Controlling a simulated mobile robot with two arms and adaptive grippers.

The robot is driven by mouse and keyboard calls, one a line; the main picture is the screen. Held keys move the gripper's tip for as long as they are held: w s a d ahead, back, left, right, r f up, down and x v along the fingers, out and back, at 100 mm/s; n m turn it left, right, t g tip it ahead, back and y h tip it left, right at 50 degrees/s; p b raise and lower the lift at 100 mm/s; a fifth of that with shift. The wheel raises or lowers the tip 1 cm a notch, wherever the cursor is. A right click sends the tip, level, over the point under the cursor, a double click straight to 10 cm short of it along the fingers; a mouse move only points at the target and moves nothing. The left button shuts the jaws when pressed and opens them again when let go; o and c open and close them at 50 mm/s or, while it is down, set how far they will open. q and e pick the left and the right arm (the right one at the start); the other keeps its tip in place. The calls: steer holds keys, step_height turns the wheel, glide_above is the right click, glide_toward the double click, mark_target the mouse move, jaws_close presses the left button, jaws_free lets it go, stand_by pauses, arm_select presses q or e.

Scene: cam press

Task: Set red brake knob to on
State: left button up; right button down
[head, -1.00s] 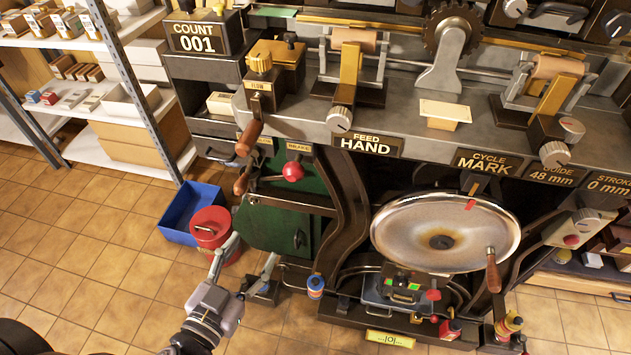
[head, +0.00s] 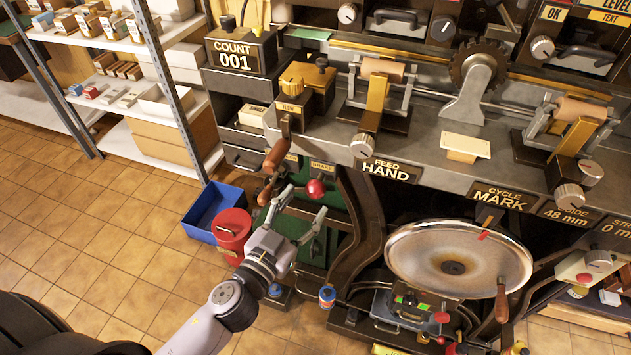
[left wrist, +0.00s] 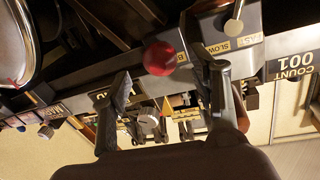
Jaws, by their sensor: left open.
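The red brake knob (head: 315,188) is a round red ball below the front edge of the press, under a small label marked BRAKE. My left gripper (head: 305,205) is open, with its two fingers spread just in front of and below the knob in the head view. In the left wrist view the red knob (left wrist: 160,58) shows beyond and between the spread fingers of my left gripper (left wrist: 165,80). I see no contact. The knob's stem is hidden. My right gripper is not in view.
Wooden-handled levers (head: 277,156) hang just left of the knob. A blue bin (head: 200,208) and a red can (head: 233,226) stand on the floor at the left. A large metal handwheel (head: 415,250) is to the right. Tiled floor is open at the lower left.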

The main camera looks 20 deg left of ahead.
mark_target(311, 196)
arm_select(q)
steer(key=w, duration=0.2)
steer(key=w+d+p, duration=0.1)
steer(key=w, duration=0.2)
steer(key=shift+w+d, duration=0.1)
steer(key=shift+w, duration=0.25)
steer(key=shift+c, duration=0.2)
jaws_close()
stand_by(0.4)
